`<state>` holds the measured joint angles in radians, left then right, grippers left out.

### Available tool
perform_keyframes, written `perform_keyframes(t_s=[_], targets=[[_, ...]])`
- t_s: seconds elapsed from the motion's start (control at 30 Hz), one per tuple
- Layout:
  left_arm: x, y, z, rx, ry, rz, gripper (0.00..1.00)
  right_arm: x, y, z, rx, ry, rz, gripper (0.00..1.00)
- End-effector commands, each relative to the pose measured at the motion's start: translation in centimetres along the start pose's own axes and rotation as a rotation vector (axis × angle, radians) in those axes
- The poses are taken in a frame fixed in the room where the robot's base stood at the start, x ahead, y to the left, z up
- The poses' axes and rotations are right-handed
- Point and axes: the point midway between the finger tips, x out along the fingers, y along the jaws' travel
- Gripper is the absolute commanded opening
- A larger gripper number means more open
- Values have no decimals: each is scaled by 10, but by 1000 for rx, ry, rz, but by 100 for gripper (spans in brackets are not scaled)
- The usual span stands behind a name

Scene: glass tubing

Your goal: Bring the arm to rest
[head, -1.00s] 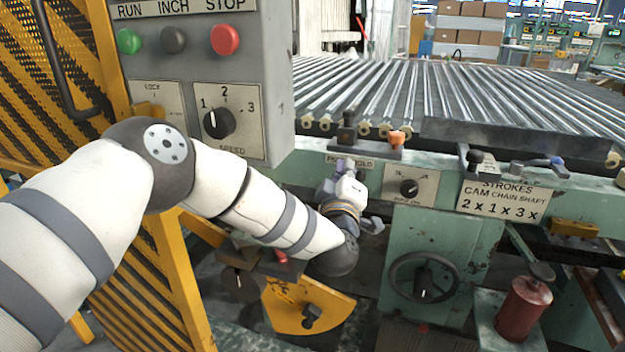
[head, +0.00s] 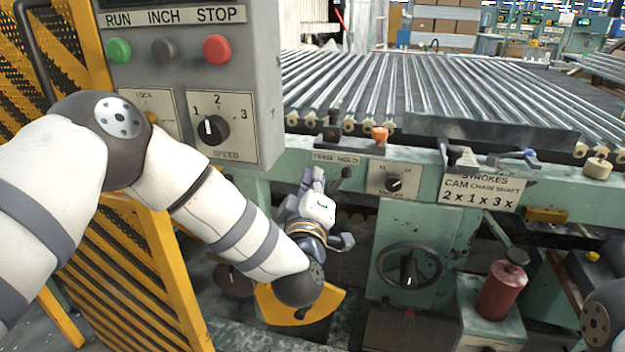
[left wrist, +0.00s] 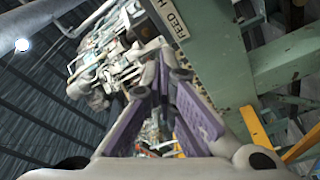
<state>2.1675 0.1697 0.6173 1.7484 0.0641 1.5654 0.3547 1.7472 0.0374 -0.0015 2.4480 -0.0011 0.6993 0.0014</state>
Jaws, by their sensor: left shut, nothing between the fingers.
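My left arm (head: 225,215) comes in from the left and reaches down past the control box, its forearm bent back up at the wrist. My left gripper (head: 318,178) is small in the head view, pointing up in front of the green machine (head: 425,235), just below the FEED HOLD label (head: 335,159). In the left wrist view its purple-padded fingers (left wrist: 160,75) converge at the tips, with nothing held between them. A dark, rounded joint at the lower right edge looks like part of my right arm; no right gripper shows.
The grey control box (head: 150,75) with buttons and a speed dial (head: 213,130) hangs beside my forearm. A handwheel (head: 409,270), a red canister (head: 502,290) and a yellow quadrant plate (head: 335,300) are nearby. Glass tubes (head: 400,85) lie across the machine top.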

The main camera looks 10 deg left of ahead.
Motion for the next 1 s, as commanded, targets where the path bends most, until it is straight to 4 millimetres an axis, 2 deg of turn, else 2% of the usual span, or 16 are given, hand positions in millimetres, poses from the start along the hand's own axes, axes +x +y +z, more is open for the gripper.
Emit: perform_keyframes(t_s=[0.13, 0.47, 0.57, 0.67, 0.7, 0.77, 0.8, 0.87, 0.9, 0.97, 1.0], targets=[[-11, 0, 0, 0, -2, -1, 0, -2, 0, -1, 0, 4, -1, 52], [-13, -2, 2, 5, -8, -5, 0, -2, 0, -1, 0, 4, -1, 52], [-30, -26, 23, 65, -105, -50, 0, -4, 0, -2, 0, 11, -1, 52], [-78, -82, 62, 198, -328, -155, 0, -10, 0, -5, 0, 25, -2, 52], [-106, -108, 77, 258, -434, -206, 0, -12, 0, -6, 0, 31, -2, 52], [-150, -146, 92, 343, -590, -282, 0, -15, -1, -7, 0, 40, -2, 52], [-182, -169, 98, 395, -692, -332, 0, -17, -1, -8, 0, 45, -2, 52], [-234, -202, 101, 469, -846, -408, 0, -20, -1, -10, 0, 54, -3, 52], [-269, -221, 99, 514, -946, -460, 0, -22, -1, -11, 0, 59, -3, 52], [-323, -246, 90, 576, -1097, -538, 0, -25, -1, -13, 1, 68, -4, 52], [-359, -259, 81, 614, -1197, -590, 0, -27, -1, -14, 1, 73, -4, 52]])
